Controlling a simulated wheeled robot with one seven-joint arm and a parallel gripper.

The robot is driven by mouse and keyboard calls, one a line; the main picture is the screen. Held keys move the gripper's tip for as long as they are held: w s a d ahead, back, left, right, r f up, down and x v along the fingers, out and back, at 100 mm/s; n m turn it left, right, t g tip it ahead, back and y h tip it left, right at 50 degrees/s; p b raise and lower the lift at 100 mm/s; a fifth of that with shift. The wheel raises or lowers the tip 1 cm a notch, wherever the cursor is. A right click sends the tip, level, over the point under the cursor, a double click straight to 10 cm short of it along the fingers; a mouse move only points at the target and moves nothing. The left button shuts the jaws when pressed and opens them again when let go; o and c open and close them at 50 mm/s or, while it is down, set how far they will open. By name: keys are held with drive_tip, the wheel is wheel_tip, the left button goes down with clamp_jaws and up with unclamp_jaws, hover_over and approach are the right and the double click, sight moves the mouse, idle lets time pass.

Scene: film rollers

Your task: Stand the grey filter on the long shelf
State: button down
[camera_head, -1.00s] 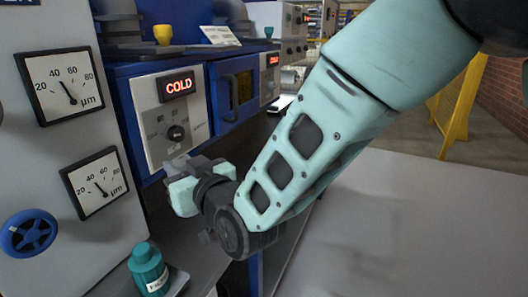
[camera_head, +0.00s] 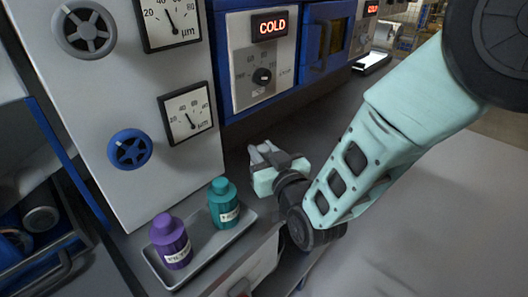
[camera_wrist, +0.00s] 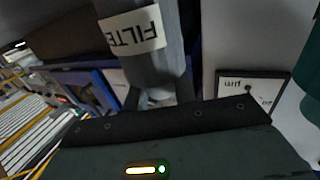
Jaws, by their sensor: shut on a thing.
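The grey filter (camera_wrist: 157,68) shows in the wrist view as a grey cylinder with a white label whose letters appear upside down. My gripper (camera_wrist: 160,98) is shut on it. In the head view my gripper (camera_head: 264,157) is over the dark grey ledge in front of the machines, just right of the gauge panel. The filter is mostly hidden there, and I cannot tell whether it touches the ledge. This long ledge (camera_head: 318,112) may be the long shelf; its bare top runs back to the right under the blue machines.
A tray (camera_head: 208,247) holds a purple bottle (camera_head: 171,241) and a teal bottle (camera_head: 223,204), left of my gripper. The gauge panel (camera_head: 120,90) and a machine showing COLD (camera_head: 262,60) stand behind. A blue drawer (camera_head: 40,225) is at left.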

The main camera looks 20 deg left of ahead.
drive_tip(key=shift+f, duration=0.25)
drive_tip(key=c, duration=1.1)
unclamp_jaws()
drive_tip(key=shift+c, duration=0.2)
drive_tip(key=b+v, duration=0.1)
drive_tip(key=v, duration=1.1)
drive_tip(key=shift+b, duration=0.4)
drive_tip(key=shift+r, duration=0.1)
